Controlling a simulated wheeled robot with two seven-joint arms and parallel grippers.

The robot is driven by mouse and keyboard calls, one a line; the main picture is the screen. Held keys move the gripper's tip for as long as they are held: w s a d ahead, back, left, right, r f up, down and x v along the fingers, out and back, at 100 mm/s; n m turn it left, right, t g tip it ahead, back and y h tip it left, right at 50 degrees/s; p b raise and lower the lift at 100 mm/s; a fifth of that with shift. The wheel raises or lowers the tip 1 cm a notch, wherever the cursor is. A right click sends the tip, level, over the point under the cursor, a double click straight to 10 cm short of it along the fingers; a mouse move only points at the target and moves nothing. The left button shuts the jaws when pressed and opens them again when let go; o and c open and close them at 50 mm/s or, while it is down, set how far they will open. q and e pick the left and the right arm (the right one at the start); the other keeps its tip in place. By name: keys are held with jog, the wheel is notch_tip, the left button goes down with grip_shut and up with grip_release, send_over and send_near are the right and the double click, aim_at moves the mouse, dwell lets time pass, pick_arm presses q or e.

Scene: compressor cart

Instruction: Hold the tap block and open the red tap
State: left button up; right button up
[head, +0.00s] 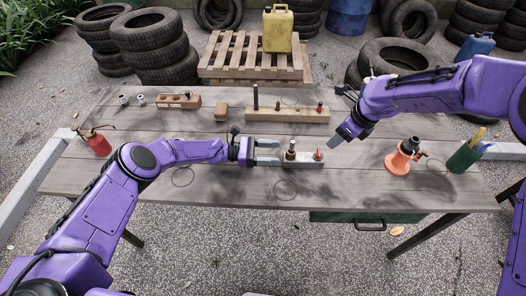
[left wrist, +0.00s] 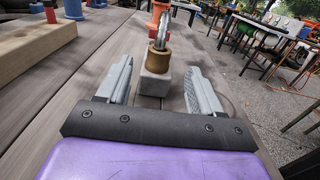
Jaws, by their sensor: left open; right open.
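The tap block (head: 304,162) is a pale grey block lying near the table's front middle. A brass fitting (head: 291,151) stands on its left part and the red tap (head: 318,155) on its right part. My left gripper (head: 266,152) is open just left of the block, fingers pointing at it. In the left wrist view the grey block (left wrist: 154,83) lies ahead between the spread fingers, apart from both. The brass fitting (left wrist: 158,58) stands on it and hides the red tap there. My right gripper (head: 343,133) is open and empty, above the table behind and right of the block.
A long wooden block with pegs (head: 270,115) lies behind the tap block. An orange stand (head: 400,163) and a green cup (head: 466,158) are at the right. A red oil can (head: 99,144) stands far left. The front-left tabletop is mostly clear.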

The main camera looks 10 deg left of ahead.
aim_at(284, 156)
pick_arm(q)
jog(key=d, duration=0.3)
jog(key=shift+w+d, duration=0.25)
jog(key=shift+d, duration=0.45)
jog(key=shift+c, duration=0.3)
